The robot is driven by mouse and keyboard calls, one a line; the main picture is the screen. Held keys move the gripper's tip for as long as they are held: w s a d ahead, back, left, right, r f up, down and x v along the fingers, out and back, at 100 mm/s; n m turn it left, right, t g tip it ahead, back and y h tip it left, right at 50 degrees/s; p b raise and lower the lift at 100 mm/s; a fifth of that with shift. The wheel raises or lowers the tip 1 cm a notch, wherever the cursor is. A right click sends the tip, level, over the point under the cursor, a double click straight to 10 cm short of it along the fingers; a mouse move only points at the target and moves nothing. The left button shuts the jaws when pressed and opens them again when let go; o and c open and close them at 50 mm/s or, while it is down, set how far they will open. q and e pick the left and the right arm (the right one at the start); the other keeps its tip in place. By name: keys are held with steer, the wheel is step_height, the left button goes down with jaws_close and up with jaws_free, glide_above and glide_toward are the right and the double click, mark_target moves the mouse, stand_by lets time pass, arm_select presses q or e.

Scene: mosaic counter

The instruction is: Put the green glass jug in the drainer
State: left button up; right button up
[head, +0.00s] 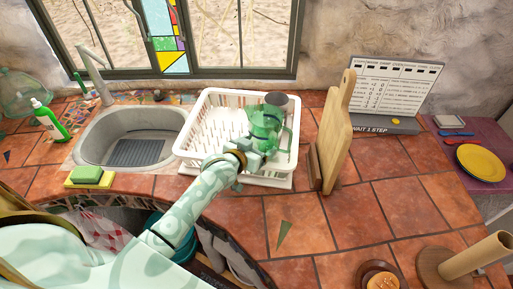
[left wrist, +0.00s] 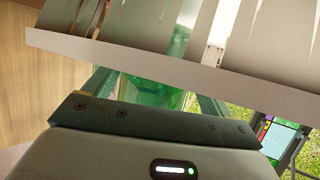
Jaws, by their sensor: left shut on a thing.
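The green glass jug (head: 264,122) is over the right part of the white drainer (head: 183,139) in the head view. It appears upright; whether its base touches the drainer floor I cannot tell. My left gripper (head: 254,152) is shut on the jug at its near side. In the left wrist view, green glass (left wrist: 150,92) shows between the fingers, partly hidden behind a pale slatted band that looks like the drainer (left wrist: 180,70). My right gripper is not in view.
A grey cup (head: 278,102) stands at the drainer's back right, close to the jug. A wooden board (head: 337,130) stands upright to the right. The sink (head: 128,136) lies left, with a sponge (head: 89,176) in front. Bare tiles (head: 300,222) lie in front of the drainer.

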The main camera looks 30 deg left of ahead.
arm_select(q)
steer(key=shift+f, duration=0.5)
steer(key=o, duration=1.5)
steer(key=shift+o, duration=0.2)
steer(key=shift+r, duration=0.2)
steer(key=p+v, duration=0.2)
steer(key=v, duration=1)
steer(key=shift+r, duration=0.4)
